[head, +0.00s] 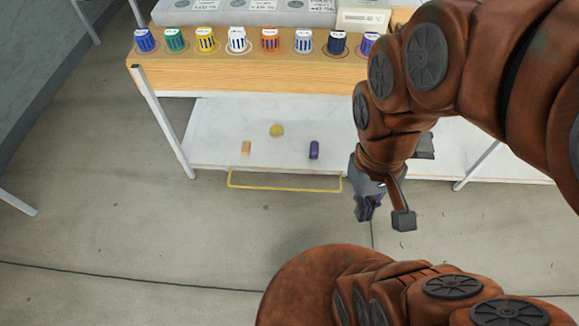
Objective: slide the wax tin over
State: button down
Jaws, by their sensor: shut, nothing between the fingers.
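A small round yellow-brown piece (277,130), which looks like the wax tin, rests on the white lower shelf (215,125). An orange-tan block (246,148) lies to its left and nearer the front edge. A dark purple piece (314,150) lies to its right. My gripper (365,210) is shut and empty, pointing down in front of the shelf. It is to the right of the three pieces in the picture and touches none of them. My arm hides part of the shelf on the right.
A thin yellow rail or outline (285,188) runs along the front of the lower shelf. Above, a wooden top (230,69) carries a row of several coloured containers, with grey labelled bins (250,12) behind. The concrete floor (150,220) is clear at the left.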

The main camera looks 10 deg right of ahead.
aim_at(276, 131)
jog(key=z, duration=0.1)
jog(key=k, duration=0.4)
jog(key=u, duration=0.95)
jog(key=i, duration=1.2)
jog(key=z, duration=0.1)
